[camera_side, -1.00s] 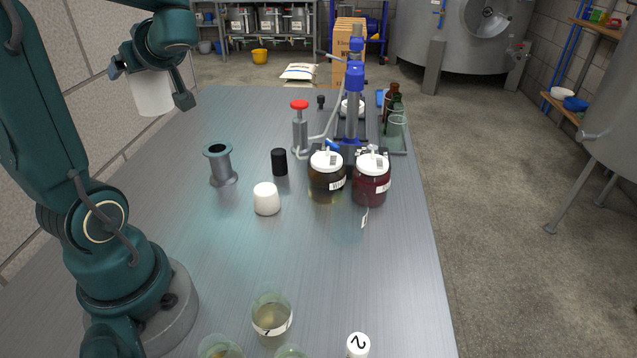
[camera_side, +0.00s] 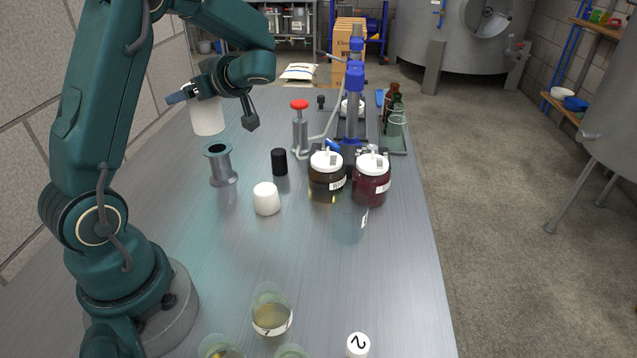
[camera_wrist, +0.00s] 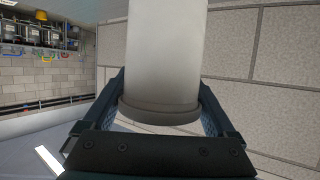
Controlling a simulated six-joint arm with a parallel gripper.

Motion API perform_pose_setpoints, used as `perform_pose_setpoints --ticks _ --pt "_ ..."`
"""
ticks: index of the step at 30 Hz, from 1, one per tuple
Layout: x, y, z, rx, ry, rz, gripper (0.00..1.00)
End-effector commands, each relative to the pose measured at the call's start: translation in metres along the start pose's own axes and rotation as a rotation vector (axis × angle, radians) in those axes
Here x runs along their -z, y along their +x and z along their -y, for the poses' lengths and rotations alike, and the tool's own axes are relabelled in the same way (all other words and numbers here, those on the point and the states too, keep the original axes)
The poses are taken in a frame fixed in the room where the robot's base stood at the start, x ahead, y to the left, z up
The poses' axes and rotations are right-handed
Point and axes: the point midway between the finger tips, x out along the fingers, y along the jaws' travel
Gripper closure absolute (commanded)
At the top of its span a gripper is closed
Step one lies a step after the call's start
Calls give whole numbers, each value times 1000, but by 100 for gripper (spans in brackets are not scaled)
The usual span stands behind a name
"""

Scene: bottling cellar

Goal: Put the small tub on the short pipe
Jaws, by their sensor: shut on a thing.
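The small tub (camera_side: 207,116) is a white cylinder. My gripper (camera_side: 209,96) is shut on it and holds it in the air, roughly upright. In the wrist view the tub (camera_wrist: 166,60) fills the middle between the two fingers of my gripper (camera_wrist: 160,118). The short pipe (camera_side: 221,166) is a grey flanged spool standing upright on the table. Its open top flange faces up and shows a dark bore. In the side view the tub appears just above the pipe's top and slightly left of it, apart from it. I cannot tell their exact distance in depth.
A white rounded cup (camera_side: 266,199) and a black cylinder (camera_side: 279,162) stand right of the pipe. Two lidded jars (camera_side: 326,178), a red-topped device (camera_side: 300,127) and a blue-fitted stand (camera_side: 353,110) are further right. Glass beakers (camera_side: 271,312) stand in front.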

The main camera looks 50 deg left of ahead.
Motion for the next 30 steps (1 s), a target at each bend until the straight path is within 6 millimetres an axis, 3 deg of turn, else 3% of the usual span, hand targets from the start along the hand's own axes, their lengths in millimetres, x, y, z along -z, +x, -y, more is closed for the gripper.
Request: perform_pose_setpoints --ticks 5,12,25,26,27,30 --pt "-9 1 -6 1 3 -1 86" --pt "-38 13 -5 1 5 -1 86" --pt "-44 16 -5 0 1 -1 86" --pt "-45 16 -5 0 1 0 5" --pt "-44 16 -5 0 0 0 0" --pt "-44 16 -5 0 0 0 0"
